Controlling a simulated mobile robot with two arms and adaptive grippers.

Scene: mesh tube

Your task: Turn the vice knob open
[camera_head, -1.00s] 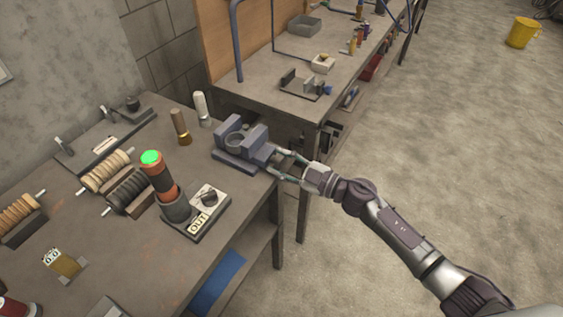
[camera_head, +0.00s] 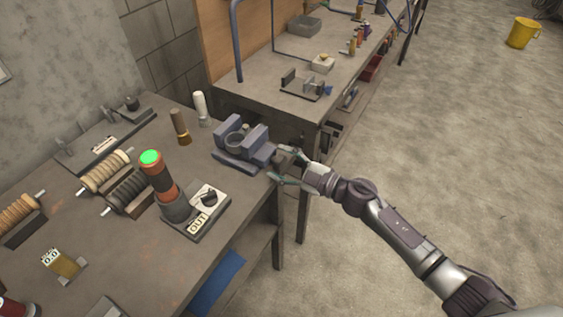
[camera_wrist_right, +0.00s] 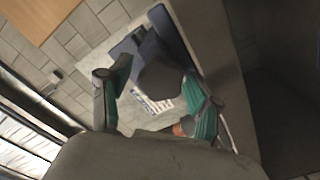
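The blue-grey vice (camera_head: 232,158) stands at the right edge of the near workbench, with a round opening between its jaws. Its dark knob (camera_wrist_right: 160,82) faces my right gripper on the side over the bench edge. My right gripper (camera_head: 280,165) is at the knob, its fingers spread. In the right wrist view the two green-padded fingers (camera_wrist_right: 160,95) are apart, with the knob between and beyond their tips. I see a gap at the left finger; whether the right finger touches the knob I cannot tell. My left gripper is not in view.
A red-and-black cylinder with a green top (camera_head: 158,172) stands beside an OUT-labelled box (camera_head: 208,205). Brass (camera_head: 180,127) and white (camera_head: 201,108) handled tools stand left of the vice. A second bench (camera_head: 262,92) lies behind.

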